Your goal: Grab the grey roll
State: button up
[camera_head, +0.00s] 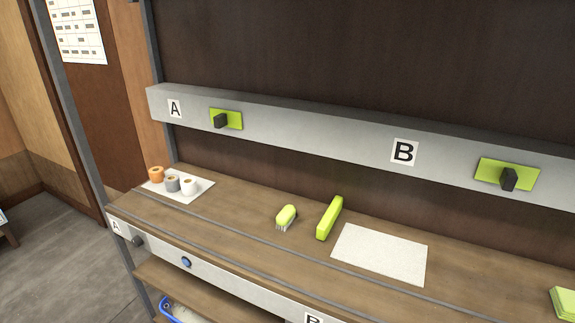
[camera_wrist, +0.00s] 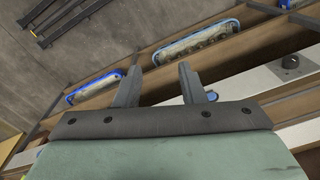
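The grey roll (camera_head: 172,184) stands upright on a white sheet (camera_head: 198,194) at the left end of the workbench in the head view. An orange roll (camera_head: 156,174) is to its left and a white roll (camera_head: 190,186) is to its right, both close to it. My gripper (camera_wrist: 156,78) shows only in the wrist view. Its two fingers are spread apart with nothing between them. It is above the bench's front edge and lower shelves, away from the rolls. The rolls are not in the wrist view.
A green brush (camera_head: 286,216), a long lime-green block (camera_head: 329,218) and a white sheet (camera_head: 381,253) lie on the bench (camera_head: 240,240). The upright board with marks A and B rises behind. Blue-rimmed trays (camera_wrist: 196,42) sit on the lower shelves.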

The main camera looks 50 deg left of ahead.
dwell(0.4)
jog(key=o, duration=1)
jog(key=shift+c, duration=0.2)
